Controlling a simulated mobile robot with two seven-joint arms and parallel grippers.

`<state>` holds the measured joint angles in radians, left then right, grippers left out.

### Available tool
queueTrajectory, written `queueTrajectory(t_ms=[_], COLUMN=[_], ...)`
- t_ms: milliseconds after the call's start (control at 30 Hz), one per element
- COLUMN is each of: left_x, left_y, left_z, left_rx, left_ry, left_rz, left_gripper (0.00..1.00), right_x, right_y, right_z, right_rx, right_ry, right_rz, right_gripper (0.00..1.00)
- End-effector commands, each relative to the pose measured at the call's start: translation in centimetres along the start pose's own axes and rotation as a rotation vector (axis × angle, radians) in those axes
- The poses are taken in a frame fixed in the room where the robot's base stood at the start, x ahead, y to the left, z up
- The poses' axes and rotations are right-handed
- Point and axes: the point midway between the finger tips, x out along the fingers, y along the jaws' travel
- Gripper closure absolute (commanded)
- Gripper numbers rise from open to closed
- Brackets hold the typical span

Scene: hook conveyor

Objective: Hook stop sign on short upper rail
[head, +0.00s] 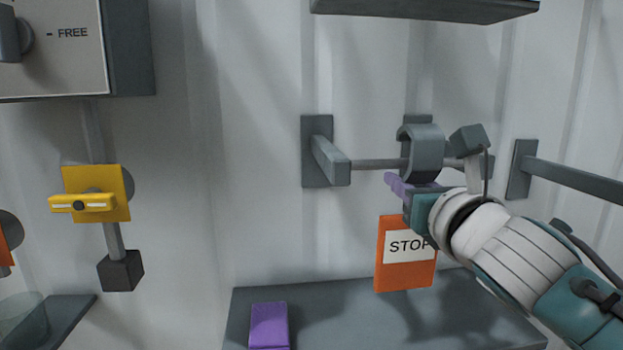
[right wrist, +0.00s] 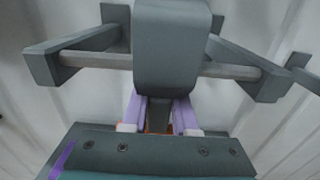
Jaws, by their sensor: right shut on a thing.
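The stop sign (head: 405,255) is an orange plate with a white STOP label, hanging upright below a wide grey hook (head: 428,150). My right gripper (head: 410,186) is shut on the stop sign just below the hook; its purple fingers also show in the right wrist view (right wrist: 160,115). The short upper rail (head: 375,164) is a thin grey bar between two wall brackets. The hook overlaps the rail in both views, covering its middle in the right wrist view (right wrist: 167,45). I cannot tell whether the hook is around the rail or in front of it. My left gripper is out of view.
A grey shelf (head: 470,310) with a purple block (head: 268,325) lies below. A grey panel (head: 425,8) overhangs above. Another grey bar (head: 580,182) juts out at the right. A yellow handle (head: 85,203) and a FREE switch box (head: 60,50) are at the left.

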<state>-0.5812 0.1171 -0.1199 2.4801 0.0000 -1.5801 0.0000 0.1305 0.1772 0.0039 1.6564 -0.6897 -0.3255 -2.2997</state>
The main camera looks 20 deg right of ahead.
Motion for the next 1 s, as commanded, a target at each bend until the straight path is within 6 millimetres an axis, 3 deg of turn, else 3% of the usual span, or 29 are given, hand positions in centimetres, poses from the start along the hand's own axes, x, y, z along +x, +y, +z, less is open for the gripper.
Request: queueTrajectory(t_ms=[1000], left_x=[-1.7], left_y=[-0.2], left_z=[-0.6], left_rx=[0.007], left_ry=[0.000], left_rz=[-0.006], left_gripper=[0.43], right_x=[-7.9], right_y=[0.0], right_z=[0.3], right_rx=[0.000], right_ry=[0.001], right_rz=[0.000], right_gripper=[1.00])
